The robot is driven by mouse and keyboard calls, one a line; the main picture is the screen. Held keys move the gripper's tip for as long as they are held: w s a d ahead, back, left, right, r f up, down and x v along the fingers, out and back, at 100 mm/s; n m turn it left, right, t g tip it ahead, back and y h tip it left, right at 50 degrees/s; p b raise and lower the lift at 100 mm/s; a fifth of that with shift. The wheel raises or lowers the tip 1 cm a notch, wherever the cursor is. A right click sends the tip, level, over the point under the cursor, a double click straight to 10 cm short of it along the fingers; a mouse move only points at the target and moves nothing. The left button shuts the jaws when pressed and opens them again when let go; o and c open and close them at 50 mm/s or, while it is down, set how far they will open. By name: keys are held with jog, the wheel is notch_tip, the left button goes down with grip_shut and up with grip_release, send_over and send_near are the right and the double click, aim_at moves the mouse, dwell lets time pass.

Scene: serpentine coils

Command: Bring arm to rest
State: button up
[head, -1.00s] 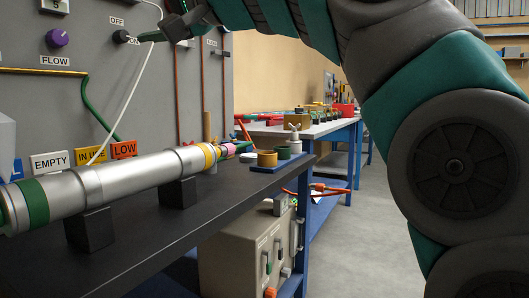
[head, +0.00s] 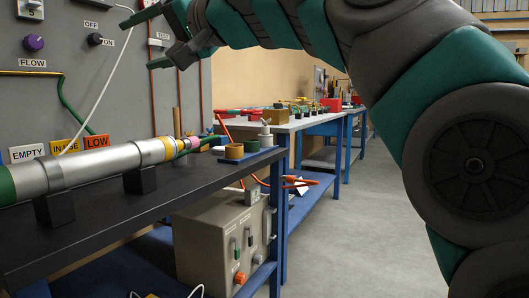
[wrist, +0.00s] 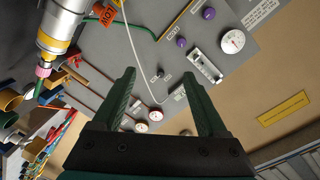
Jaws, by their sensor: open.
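My gripper (head: 146,40) is at the upper left of the head view, in front of the grey panel (head: 70,100). Its two fingers are spread and nothing is between them. In the wrist view my gripper (wrist: 160,75) is also open, its fingers pointing at the panel. The small black switch (head: 95,39) with the OFF and ON labels is left of the fingers and apart from them. My arm reaches in from the right at the top.
A metal cylinder (head: 105,163) lies on black supports on the dark bench (head: 110,215). A white line hangs along the panel. A beige box (head: 215,240) stands under the bench. Further benches (head: 320,122) run along the wall. The floor (head: 350,235) at right is clear.

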jog(key=s+d+f+g+h+p, duration=0.1)
jog(key=d+f+h, duration=0.3)
jog(key=f, duration=0.6)
jog(key=s+d+f+g+h+p, duration=0.1)
jog(key=d+f+h+p, duration=0.1)
jog(key=d+f, duration=0.65)
jog(key=s+d+f+g+h+p, duration=0.1)
jog(key=d+f+h, duration=0.15)
jog(key=f, duration=1.05)
jog(key=s+d+f+g+h+p, duration=0.1)
jog(key=s+d+f+g+h, duration=0.2)
jog(key=s+d+f, duration=0.6)
jog(key=s+d+f+m+g+h+p, duration=0.1)
jog(key=s+d+f+g+h+p, duration=0.1)
jog(key=s+d+f, duration=0.7)
jog(key=s+f+g+h, duration=0.1)
jog(key=s+f+g, duration=0.1)
jog(key=s, duration=0.3)
jog(key=shift+s+d+f, duration=0.25)
jog(key=shift+s+f, duration=0.05)
jog(key=shift+s, duration=0.05)
jog(key=shift+a, duration=0.1)
